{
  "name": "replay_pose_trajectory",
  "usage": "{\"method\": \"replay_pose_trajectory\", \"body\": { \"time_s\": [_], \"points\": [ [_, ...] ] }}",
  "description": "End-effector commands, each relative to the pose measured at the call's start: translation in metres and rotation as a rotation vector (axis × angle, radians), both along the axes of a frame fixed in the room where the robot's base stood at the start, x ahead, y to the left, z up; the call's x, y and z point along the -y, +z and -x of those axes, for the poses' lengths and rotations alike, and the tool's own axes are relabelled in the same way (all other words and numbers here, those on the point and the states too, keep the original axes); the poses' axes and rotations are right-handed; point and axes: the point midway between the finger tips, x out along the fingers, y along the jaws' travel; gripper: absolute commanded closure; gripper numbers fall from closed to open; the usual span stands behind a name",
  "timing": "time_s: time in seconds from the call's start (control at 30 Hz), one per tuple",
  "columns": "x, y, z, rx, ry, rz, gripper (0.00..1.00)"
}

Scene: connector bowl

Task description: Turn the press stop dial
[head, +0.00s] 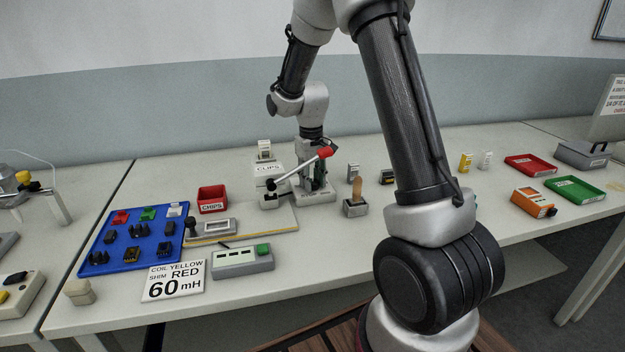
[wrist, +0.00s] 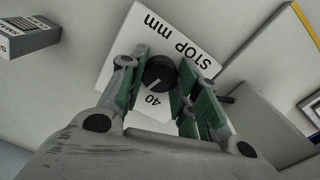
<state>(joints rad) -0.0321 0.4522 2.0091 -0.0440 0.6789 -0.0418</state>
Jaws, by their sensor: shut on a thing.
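The press stop dial (wrist: 157,71) is a round black knob with a pale pointer mark, on a white plate (wrist: 190,48) lettered "STOP mm" and "40". In the wrist view my gripper (wrist: 161,78) has its green-padded fingers on either side of the knob, shut on it. The pointer slants down-left, towards the side of the "40". In the head view my gripper (head: 314,165) reaches down behind the press lever (head: 297,168), which has a red ball end. The dial itself is hidden in that view.
A block with a wooden-handled tool (head: 356,207) stands right of the press. Red and green trays (head: 575,190) lie far right.

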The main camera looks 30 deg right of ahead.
Motion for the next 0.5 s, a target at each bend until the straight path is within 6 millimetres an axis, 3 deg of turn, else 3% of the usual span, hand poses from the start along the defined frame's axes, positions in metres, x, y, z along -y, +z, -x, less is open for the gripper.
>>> {"method": "replay_pose_trajectory", "body": {
  "time_s": [0.5],
  "points": [
    [0.0001, 0.0004, -0.0006, 0.001, -0.147, 0.0, 0.92]
  ]
}}
